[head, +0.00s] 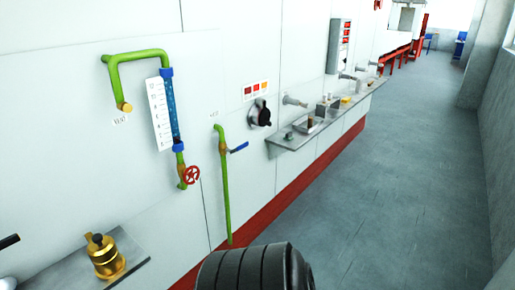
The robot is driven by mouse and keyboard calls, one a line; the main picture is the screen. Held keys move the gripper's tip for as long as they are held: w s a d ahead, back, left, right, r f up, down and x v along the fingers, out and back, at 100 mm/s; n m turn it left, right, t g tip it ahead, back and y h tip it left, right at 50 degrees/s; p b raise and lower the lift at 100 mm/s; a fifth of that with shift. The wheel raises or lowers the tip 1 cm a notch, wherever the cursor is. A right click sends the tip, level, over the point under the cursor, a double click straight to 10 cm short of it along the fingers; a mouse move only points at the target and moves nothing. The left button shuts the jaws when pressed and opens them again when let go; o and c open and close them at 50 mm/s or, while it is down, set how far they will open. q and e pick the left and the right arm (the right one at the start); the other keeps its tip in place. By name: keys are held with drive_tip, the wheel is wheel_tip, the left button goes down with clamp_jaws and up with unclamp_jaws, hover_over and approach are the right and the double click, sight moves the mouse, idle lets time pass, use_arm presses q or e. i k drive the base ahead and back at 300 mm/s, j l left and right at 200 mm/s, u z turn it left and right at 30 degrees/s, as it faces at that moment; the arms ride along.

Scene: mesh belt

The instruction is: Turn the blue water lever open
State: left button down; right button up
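The blue water lever (239,147) sits near the top of a thin vertical green pipe (226,195) on the white wall. It sticks out to the right of the pipe and slants slightly upward, across the pipe's line. Nothing touches it. A small label is above the pipe, too small to read. Neither gripper can be made out in the head view.
Left of the lever is a blue gauge tube (173,110) with a red handwheel (191,175). A brass fitting (105,257) stands on a grey shelf (135,245). A black ribbed body (255,270) fills the bottom centre. A metal ledge (340,112) runs right; the grey floor (400,190) is clear.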

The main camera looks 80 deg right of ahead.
sight(246, 144)
drive_tip(key=z, duration=2.65)
